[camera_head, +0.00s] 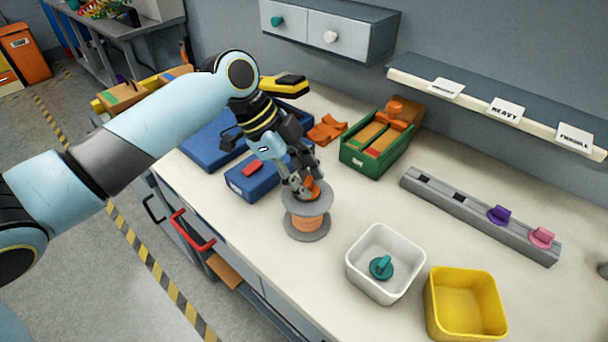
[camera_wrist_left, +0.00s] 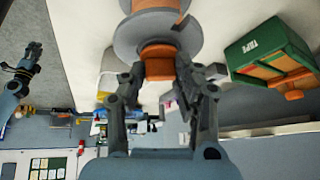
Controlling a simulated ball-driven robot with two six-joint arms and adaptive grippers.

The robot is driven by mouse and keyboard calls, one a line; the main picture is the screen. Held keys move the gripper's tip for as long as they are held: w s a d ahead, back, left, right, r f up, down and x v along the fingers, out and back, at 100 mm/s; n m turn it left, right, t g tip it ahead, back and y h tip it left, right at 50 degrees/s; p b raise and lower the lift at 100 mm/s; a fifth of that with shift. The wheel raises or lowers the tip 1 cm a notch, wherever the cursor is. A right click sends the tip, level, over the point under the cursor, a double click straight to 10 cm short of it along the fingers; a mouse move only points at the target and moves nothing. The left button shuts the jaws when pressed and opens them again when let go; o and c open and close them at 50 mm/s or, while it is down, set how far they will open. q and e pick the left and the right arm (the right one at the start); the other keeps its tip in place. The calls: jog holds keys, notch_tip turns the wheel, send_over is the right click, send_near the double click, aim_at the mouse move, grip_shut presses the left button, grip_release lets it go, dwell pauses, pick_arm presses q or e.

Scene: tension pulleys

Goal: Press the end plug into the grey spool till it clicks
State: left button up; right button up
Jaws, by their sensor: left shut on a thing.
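The grey spool (camera_head: 308,224), wound with orange, stands upright on the bench, its two grey flanges showing. My left gripper (camera_head: 305,187) points down at its top and is shut on the orange end plug (camera_head: 314,188). In the left wrist view the plug (camera_wrist_left: 158,63) sits between the fingertips, against the middle of the spool's flange (camera_wrist_left: 128,38). How deep the plug sits is hidden. My right gripper (camera_wrist_left: 33,50) shows small at the left of the left wrist view; its jaws are too small to judge.
Right of the spool are a white bin (camera_head: 356,268) with a teal plug (camera_head: 381,267) and a yellow bin (camera_head: 466,297). A grey rail (camera_head: 470,207) holds purple (camera_head: 499,214) and pink (camera_head: 541,236) plugs. A green box (camera_head: 365,160) and blue box (camera_head: 250,183) stand behind.

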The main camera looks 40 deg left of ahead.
pick_arm(q)
jog(key=shift+f, duration=0.4)
dwell(0.4)
jog(key=o, duration=1.1)
jog(key=shift+c, duration=0.2)
jog(key=shift+a+r, duration=0.1)
jog(key=shift+r, duration=0.05)
jog(key=v, duration=1.1)
jog(key=shift+r, duration=0.3)
jog(key=shift+s+a, duration=0.1)
